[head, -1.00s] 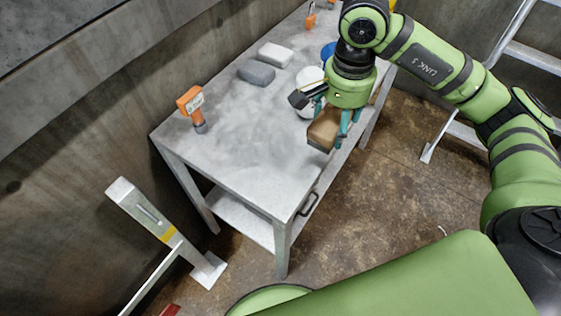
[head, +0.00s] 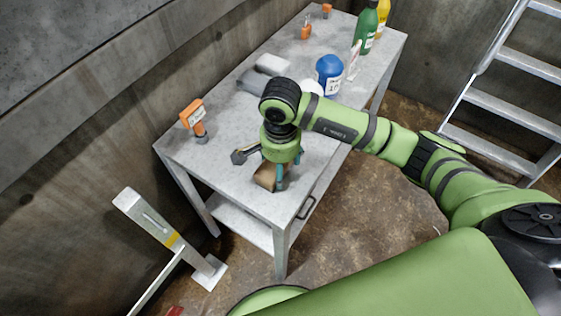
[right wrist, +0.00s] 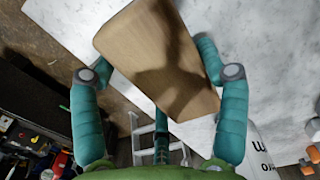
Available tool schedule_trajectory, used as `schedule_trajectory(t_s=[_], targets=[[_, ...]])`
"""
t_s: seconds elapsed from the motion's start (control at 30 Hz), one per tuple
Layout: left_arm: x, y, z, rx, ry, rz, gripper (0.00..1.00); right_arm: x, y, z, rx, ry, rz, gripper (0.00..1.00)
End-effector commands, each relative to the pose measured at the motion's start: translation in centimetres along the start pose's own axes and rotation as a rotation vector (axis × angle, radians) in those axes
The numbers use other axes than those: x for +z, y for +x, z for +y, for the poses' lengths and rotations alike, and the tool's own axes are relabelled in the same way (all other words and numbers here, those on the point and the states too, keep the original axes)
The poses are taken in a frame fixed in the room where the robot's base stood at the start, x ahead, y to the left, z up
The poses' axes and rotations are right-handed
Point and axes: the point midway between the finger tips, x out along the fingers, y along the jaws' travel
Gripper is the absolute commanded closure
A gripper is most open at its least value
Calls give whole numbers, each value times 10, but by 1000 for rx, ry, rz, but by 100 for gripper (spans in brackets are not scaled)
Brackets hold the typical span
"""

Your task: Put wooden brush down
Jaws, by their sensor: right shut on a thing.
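The wooden brush (right wrist: 155,55) is a light brown block seen broadside in the right wrist view, between the teal fingers of my right gripper (right wrist: 158,85). In the head view my right gripper (head: 272,182) is over the near part of the grey metal table (head: 225,150), and the brush (head: 265,175) shows below it, partly hidden by a finger. The gripper is shut on the brush. The brush is at or just above the tabletop; I cannot tell whether it touches. My left gripper is not in view.
An orange tool (head: 194,117) stands on the table to the left. Grey blocks (head: 254,79), a blue container (head: 329,75) and a green bottle (head: 368,28) are farther back. A ladder (head: 505,90) is at right.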

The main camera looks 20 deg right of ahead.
Motion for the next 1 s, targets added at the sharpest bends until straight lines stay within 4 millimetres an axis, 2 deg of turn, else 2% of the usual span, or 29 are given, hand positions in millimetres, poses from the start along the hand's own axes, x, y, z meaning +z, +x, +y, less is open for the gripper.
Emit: schedule_trajectory(t_s=[0.33, 0.37, 0.4, 0.43, 0.8, 0.9, 1.0], targets=[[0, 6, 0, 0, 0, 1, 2, 0, 4, 0, -1, -1, 1, 67], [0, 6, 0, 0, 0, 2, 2, 0, 4, 0, 0, -1, 0, 21], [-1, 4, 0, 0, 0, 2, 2, 0, 3, 0, 0, -1, 0, 5], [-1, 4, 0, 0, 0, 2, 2, 0, 3, 0, 0, -1, 0, 2], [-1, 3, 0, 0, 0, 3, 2, 0, 2, 0, 0, 0, -1, 2], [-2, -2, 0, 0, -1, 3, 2, 0, -4, 0, -2, 0, 0, 2], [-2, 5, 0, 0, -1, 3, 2, -2, -17, -2, -6, -1, 3, 2]])
